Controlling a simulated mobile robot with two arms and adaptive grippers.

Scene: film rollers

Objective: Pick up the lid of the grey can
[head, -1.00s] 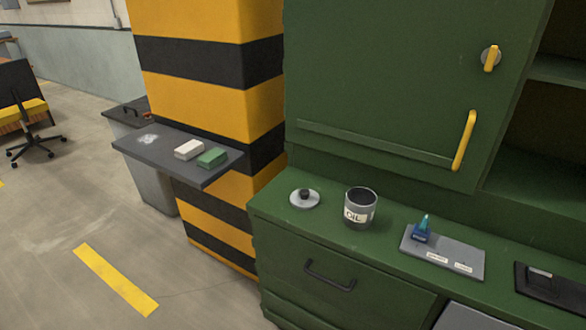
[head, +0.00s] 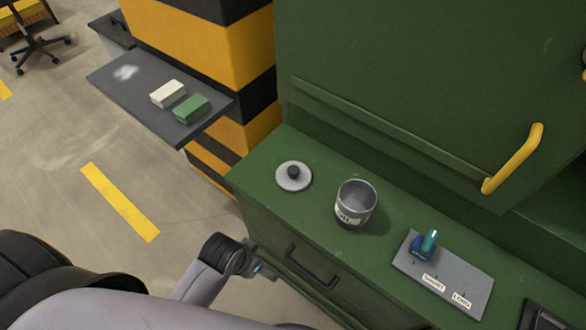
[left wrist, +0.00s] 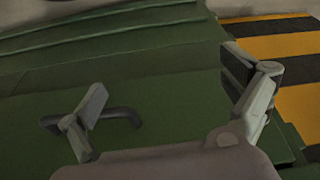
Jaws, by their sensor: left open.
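The lid (head: 294,176), a grey disc with a dark round knob, lies flat on the green cabinet top near its left end. The open grey can (head: 352,216) with a white label stands upright to its right, apart from it. My left gripper (head: 262,268) is in front of the cabinet, below the counter edge and left of the drawer handle, apart from the lid. In the left wrist view my left gripper (left wrist: 172,100) is open and empty, its fingers spread over the green cabinet front. The lid and can do not show clearly there. My right gripper is not in view.
A grey board (head: 450,276) with a small blue-teal item (head: 424,244) lies right of the can. The dark drawer handle (head: 312,268) sticks out in front. A grey shelf (head: 130,95) with a white block and a green block juts out beside the striped pillar (head: 230,50).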

